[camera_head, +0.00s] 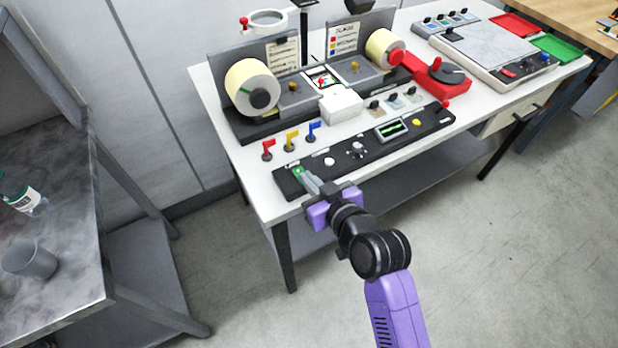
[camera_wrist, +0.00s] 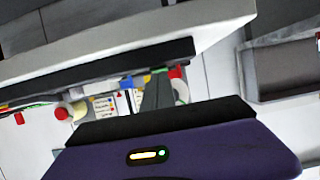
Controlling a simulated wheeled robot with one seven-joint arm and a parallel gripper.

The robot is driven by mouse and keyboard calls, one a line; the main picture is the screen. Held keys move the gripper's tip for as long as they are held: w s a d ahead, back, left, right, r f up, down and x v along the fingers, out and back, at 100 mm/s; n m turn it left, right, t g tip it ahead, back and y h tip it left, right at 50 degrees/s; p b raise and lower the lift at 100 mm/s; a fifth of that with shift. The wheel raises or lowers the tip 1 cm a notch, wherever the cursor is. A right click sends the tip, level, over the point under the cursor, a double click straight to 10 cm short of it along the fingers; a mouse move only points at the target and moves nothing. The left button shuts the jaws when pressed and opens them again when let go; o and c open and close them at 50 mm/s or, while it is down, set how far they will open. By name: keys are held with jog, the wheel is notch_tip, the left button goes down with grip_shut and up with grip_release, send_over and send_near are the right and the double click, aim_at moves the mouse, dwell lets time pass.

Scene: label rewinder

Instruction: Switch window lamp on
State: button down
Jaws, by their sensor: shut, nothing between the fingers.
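The label rewinder (camera_head: 255,123) stands on the white bench, with a label roll on each side and a small window (camera_head: 323,80) between them. In front lies a long black control panel (camera_head: 405,139) with a green rocker-like part (camera_head: 297,172) at its left end, round knobs and a small green-line screen. My gripper (camera_head: 306,178) is shut and empty, its fingertips at the green part; I cannot tell whether they touch it. In the wrist view the shut fingers (camera_wrist: 158,93) point toward the blurred, tilted bench scene. I cannot read which switch is the lamp's.
Red, yellow and blue levers (camera_head: 290,143) stand just behind the panel's left end. A white box (camera_head: 341,104) and small toggle units (camera_head: 394,101) sit behind it. A red crank unit (camera_head: 437,72) is at right. A grey side table (camera_head: 75,262) with a bottle and cup stands left.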

jog(key=shift+r+p, duration=0.65)
jog(key=shift+r, duration=0.05)
jog(key=shift+r, duration=0.15)
jog(key=shift+r+p, duration=0.25)
jog(key=shift+p, duration=0.05)
jog(key=v, duration=1.1)
jog(key=shift+r, duration=0.25)
jog(key=shift+r, duration=0.1)
